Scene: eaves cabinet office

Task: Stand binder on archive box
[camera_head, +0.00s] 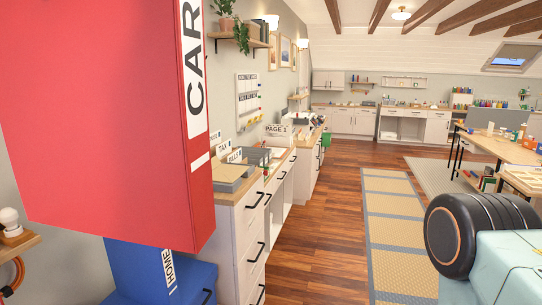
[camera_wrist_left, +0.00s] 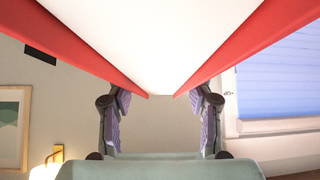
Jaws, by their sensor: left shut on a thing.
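The red binder (camera_head: 110,110) fills the left of the head view, close to the camera. It is upright, with a white spine label reading "CAR". In the left wrist view, its red covers (camera_wrist_left: 75,42) flank a white middle. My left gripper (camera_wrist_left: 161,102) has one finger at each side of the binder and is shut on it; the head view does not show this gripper. Below the binder is a blue thing (camera_head: 130,268) with a white "HOME" label, partly hidden by it. I cannot tell whether they touch, or whether this is the archive box. My right gripper is out of view.
White cabinets (camera_head: 241,240) with wooden tops run along the left wall, holding grey trays and files. A wooden floor (camera_head: 325,220) and a yellow-grey rug (camera_head: 394,235) lie clear ahead. A desk (camera_head: 505,150) stands at right. A wall shelf (camera_head: 240,38) holds plants.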

